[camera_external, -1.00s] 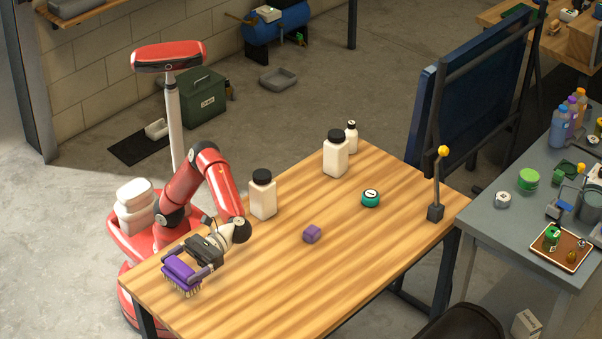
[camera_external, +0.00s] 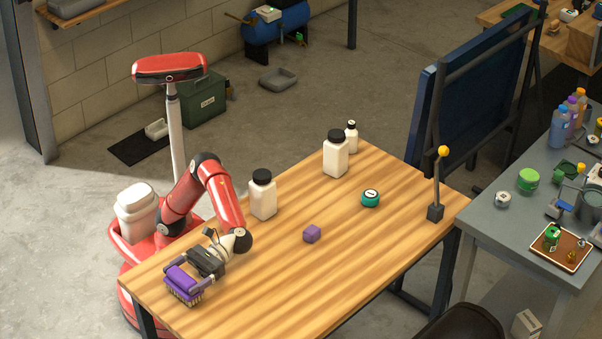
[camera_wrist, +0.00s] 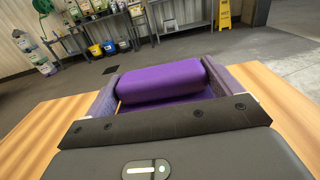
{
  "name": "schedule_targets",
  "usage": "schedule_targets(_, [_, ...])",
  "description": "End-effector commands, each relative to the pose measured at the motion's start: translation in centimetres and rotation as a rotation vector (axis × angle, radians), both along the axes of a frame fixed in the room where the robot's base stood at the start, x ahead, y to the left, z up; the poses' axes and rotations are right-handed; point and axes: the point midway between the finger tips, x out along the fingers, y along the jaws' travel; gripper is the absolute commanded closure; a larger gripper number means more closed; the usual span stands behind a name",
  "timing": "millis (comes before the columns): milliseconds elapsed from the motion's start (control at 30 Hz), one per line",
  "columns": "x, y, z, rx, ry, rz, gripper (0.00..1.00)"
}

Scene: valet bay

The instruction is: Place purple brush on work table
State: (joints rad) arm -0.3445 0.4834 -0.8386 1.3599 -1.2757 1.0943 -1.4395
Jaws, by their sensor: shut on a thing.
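The purple brush (camera_external: 183,281) is at the near left end of the wooden work table (camera_external: 270,285), with its bristles facing down. My gripper (camera_external: 190,275) is shut on it, one finger at each side. In the external view the bristle tips are at or just above the tabletop; I cannot tell whether they touch. The brush also shows between the fingers in the wrist view (camera_wrist: 162,82), where its bristles are hidden.
A lever with a yellow knob (camera_external: 437,190) is at the right end. The table's front middle is clear.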

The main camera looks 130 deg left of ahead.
Motion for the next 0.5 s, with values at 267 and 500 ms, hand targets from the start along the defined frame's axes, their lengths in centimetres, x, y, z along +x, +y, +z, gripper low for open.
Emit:
schedule_targets(267, [0.01,0.01,-0.64,0.0,0.001,0.0,0.38])
schedule_targets(500, [0.02,0.01,-0.88,-0.001,0.001,0.0,0.0])
